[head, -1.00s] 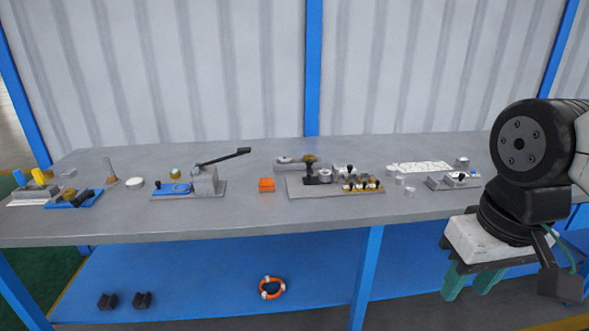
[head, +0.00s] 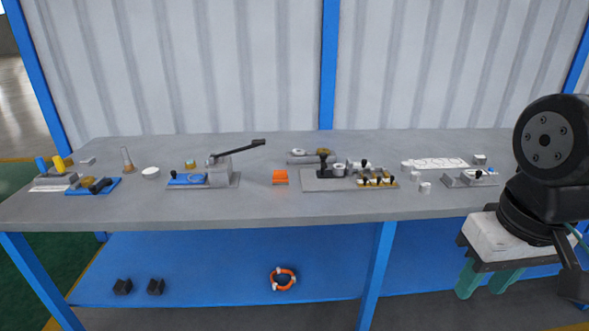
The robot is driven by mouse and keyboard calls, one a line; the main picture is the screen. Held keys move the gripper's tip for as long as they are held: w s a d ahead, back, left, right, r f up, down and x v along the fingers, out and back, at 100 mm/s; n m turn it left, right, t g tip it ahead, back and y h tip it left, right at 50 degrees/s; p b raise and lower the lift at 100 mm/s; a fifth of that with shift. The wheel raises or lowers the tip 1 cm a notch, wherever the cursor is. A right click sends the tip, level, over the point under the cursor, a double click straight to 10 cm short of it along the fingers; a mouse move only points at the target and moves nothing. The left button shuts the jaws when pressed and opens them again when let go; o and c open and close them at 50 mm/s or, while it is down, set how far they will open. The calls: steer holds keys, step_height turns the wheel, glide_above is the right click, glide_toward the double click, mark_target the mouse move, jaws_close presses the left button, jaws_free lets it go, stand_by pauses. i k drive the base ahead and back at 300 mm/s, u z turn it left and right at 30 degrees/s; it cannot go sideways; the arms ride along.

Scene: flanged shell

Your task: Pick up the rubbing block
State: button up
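I cannot tell for certain which item is the rubbing block. A small orange block (head: 280,177) lies on the grey workbench (head: 260,206), left of its middle, and may be it. My gripper (head: 486,283) is at the right of the head view, pointing down in front of the bench edge, well away from the orange block. Its two teal fingers are apart, with nothing seen between them.
A lever press (head: 218,172) stands left of the orange block. A grey plate with black-knobbed fittings (head: 350,180) lies to its right. A blue tray (head: 95,187) is at far left. The lower blue shelf holds an orange-and-white ring (head: 283,279) and two dark blocks (head: 139,287).

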mark_target(280, 178)
steer(key=k, duration=0.65)
steer(key=u, duration=0.6)
steer(key=i, duration=0.6)
steer(key=u, duration=1.05)
steer(key=i, duration=1.45)
steer(key=z, duration=0.85)
steer(key=i, duration=0.5)
steer(key=z, duration=0.35)
